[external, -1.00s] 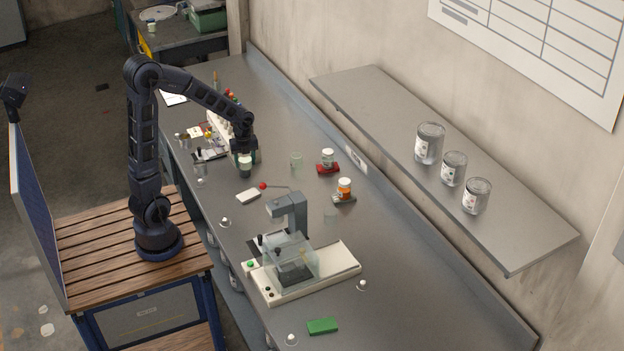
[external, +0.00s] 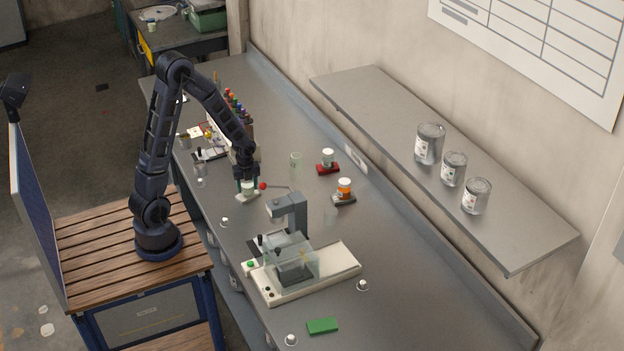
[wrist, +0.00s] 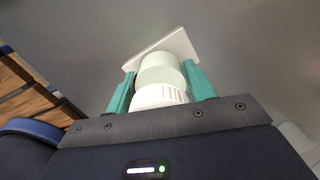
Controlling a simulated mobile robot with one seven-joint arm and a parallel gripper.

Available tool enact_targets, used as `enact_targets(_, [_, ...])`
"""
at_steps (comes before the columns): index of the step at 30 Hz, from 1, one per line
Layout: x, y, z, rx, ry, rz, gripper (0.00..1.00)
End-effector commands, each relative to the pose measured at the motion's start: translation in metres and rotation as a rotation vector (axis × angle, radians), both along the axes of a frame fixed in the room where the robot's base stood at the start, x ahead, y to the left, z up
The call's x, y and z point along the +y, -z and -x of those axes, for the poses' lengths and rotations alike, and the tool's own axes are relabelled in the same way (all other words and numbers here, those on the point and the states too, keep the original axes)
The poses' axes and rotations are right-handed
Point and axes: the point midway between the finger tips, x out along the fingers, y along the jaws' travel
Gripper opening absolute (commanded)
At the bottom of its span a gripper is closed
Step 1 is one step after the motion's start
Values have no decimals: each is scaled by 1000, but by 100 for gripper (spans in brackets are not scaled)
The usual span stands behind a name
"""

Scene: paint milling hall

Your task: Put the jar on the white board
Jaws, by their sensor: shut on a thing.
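The jar (wrist: 160,72) is pale green with a white ribbed lid. My gripper (external: 247,186) is shut on it, and its teal fingers (wrist: 161,90) stand on both sides of the jar in the wrist view. The white board (external: 248,197) is a small flat plate on the bench. The jar (external: 247,190) is upright at the board in the external view. In the wrist view the board (wrist: 178,42) shows just beyond the jar's far end. I cannot tell whether the jar touches it.
An orange jar (external: 344,187) on a dark pad and a white-lidded jar (external: 327,156) on a red pad stand farther right. A grey stand (external: 292,211) and a clear-covered machine (external: 300,270) are in front. A bottle rack stands behind.

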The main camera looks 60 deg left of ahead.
Motion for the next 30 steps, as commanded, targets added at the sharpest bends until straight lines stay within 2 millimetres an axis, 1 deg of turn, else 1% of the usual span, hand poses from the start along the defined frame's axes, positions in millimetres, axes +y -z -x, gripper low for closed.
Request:
enact_targets(1, [0, 5, 0, 1, 0, 0, 27])
enact_targets(3, [0, 9, 0, 1, 0, 0, 27])
enact_targets(14, [0, 12, 0, -1, 0, -1, 27])
enact_targets(15, [0, 12, 0, -1, 0, -1, 57])
enact_targets(18, [0, 12, 0, -1, 0, -1, 75])
enact_targets(26, [0, 12, 0, -1, 0, -1, 75])
enact_targets(30, [1, 7, 0, -2, -1, -1, 75])
